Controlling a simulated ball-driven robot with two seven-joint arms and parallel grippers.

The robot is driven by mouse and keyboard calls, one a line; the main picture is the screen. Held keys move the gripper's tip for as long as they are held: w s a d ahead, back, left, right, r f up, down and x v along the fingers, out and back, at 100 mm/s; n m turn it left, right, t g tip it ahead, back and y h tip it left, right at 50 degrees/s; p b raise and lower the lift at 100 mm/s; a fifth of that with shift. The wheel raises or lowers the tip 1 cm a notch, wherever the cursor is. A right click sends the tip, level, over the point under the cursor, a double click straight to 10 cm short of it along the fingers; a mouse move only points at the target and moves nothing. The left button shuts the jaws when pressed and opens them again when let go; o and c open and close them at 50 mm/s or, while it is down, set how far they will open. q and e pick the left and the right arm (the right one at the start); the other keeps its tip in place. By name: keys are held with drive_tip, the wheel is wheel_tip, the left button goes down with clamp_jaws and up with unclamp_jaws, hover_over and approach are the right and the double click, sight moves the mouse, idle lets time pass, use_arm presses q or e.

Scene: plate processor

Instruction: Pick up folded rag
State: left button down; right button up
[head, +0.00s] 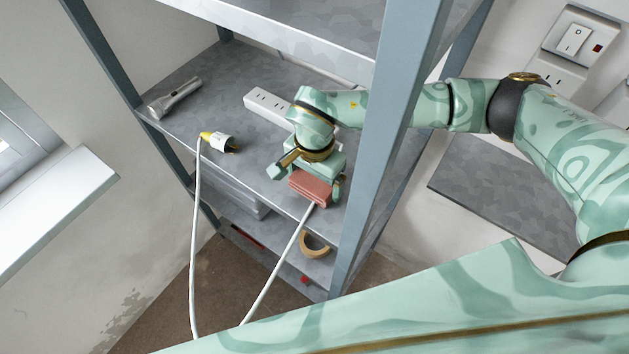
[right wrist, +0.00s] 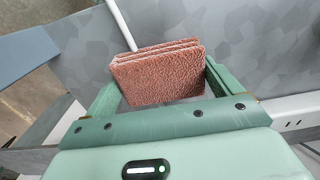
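The folded rag (head: 310,188) is reddish-pink and layered, and lies at the front edge of the grey middle shelf (head: 262,155). My right gripper (head: 308,180) is open with its fingers on either side of the rag. My left gripper is not in view.
A flashlight (head: 175,98), a yellow-and-white plug (head: 218,141) and a white power strip (head: 268,107) lie on the same shelf. A white cable (head: 272,268) hangs over the front edge near the rag. A blue-grey rack post (head: 385,140) stands right of my gripper.

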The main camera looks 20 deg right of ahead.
sight(314, 180)
drive_tip(key=shift+c, duration=0.7)
drive_tip(key=shift+r, duration=0.1)
drive_tip(key=shift+r, duration=0.7)
wheel_tip(314, 180, up, 2)
drive_tip(key=shift+a+r, duration=0.1)
drive_tip(key=s+a+b, duration=0.2)
drive_tip(key=s+a, duration=0.9)
drive_tip(key=a, duration=0.3)
drive_tip(key=o, duration=0.4)
drive_tip(key=c, duration=0.3)
